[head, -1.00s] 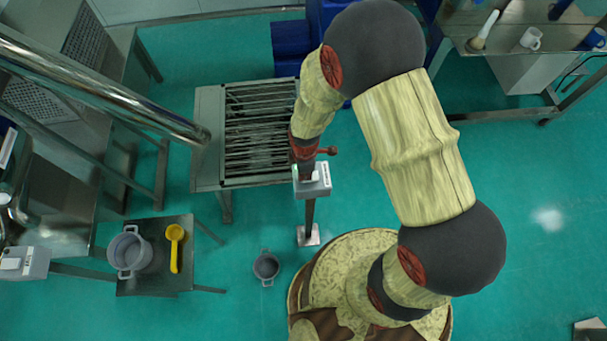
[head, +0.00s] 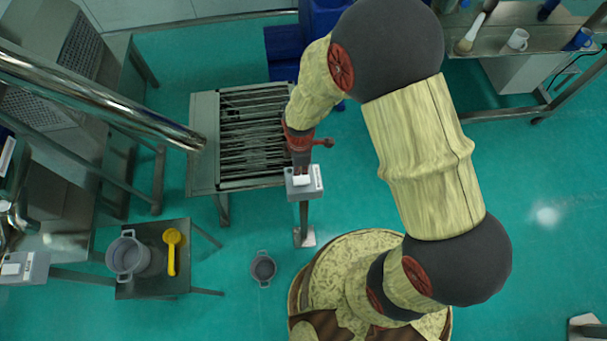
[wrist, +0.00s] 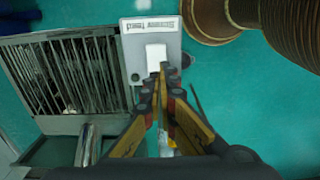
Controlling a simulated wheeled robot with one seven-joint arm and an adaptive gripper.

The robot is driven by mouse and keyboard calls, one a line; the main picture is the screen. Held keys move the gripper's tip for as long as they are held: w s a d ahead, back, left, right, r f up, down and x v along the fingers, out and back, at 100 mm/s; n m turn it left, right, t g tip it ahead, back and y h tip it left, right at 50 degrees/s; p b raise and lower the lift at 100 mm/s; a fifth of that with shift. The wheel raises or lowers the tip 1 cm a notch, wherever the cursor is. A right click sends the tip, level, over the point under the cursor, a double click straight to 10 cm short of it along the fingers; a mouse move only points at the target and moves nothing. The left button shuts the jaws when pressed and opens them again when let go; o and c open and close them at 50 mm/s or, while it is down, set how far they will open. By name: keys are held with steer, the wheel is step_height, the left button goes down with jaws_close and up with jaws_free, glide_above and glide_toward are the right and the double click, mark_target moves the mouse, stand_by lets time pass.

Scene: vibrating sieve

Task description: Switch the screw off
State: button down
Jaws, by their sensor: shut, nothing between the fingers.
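A grey switch box (head: 303,190) stands on a post in front of the grate table. It has a white rocker (head: 302,180) and a printed label that I cannot read. In the wrist view the box (wrist: 135,60) shows the same white rocker (wrist: 155,55) close ahead. My gripper (head: 300,170) is shut and empty, its tips (wrist: 160,72) at the near end of the rocker; whether they touch it I cannot tell. The tips partly cover the rocker, and its tilt is unclear. A second switch box (head: 38,266) with a white rocker is at the far left.
The slatted grate table (head: 204,150) stands behind the box. A slanted steel tube (head: 100,100) crosses the upper left. A small table (head: 150,288) holds a grey pot (head: 127,257) and yellow scoop (head: 172,250). Another pot (head: 263,268) is on the floor.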

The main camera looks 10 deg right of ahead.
step_height(320, 180, up, 7)
glide_above(296, 181)
steer(key=d, duration=0.1)
steer(key=shift+s+d+r, duration=0.1)
steer(key=shift+r, duration=0.1)
steer(key=shift+b, duration=0.55)
steer(key=f, duration=0.4)
steer(key=a+f, duration=0.1)
steer(key=f, duration=0.4)
steer(key=f+b, duration=0.1)
steer(key=f, duration=0.3)
steer(key=shift+a+f, duration=0.2)
